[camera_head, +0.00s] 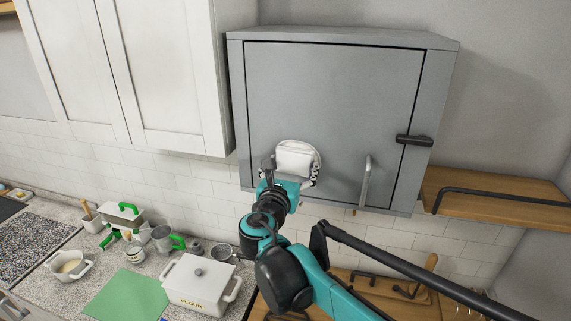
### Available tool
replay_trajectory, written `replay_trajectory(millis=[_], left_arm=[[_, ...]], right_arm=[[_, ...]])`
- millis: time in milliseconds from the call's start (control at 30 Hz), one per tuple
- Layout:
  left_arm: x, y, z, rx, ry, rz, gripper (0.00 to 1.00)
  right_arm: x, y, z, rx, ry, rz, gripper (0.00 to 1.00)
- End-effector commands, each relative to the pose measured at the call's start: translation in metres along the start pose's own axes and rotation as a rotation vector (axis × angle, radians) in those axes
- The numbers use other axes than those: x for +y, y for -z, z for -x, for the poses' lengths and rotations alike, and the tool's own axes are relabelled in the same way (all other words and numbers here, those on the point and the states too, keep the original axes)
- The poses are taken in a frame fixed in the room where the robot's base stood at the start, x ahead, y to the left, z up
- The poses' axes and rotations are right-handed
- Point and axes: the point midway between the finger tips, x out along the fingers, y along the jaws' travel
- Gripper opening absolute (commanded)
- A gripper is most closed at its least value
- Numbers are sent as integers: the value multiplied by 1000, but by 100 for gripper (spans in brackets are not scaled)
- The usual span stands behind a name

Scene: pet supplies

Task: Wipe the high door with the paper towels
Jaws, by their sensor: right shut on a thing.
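The high door (330,110) is the flat grey front of a wall-mounted cabinet. It is closed, with a dark latch (414,140) at its right edge and a metal handle (366,180) low on its right half. My right gripper (291,172) is at the lower left part of the door, shut on the white paper towels (296,157). The towels are at the door's surface; I cannot tell whether they press on it. The gripper's fingers are partly hidden by the towels and the wrist. My left gripper is not in view.
White cupboards (165,75) hang left of the grey cabinet. A wooden shelf (500,205) with a dark rail is at the right. Below, the counter holds a white flour box (200,282), a green board (125,298), cups and a bowl (70,267).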

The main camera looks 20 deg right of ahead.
Motion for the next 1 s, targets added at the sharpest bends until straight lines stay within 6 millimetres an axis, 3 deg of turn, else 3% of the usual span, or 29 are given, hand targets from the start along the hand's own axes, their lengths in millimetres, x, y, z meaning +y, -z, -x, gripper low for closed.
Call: replay_trajectory(millis=[800,1000], left_arm=[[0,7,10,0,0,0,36],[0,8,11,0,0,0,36]], right_arm=[[-61,-2,-5,0,3,0,59],[-64,-2,-3,0,1,0,59]])
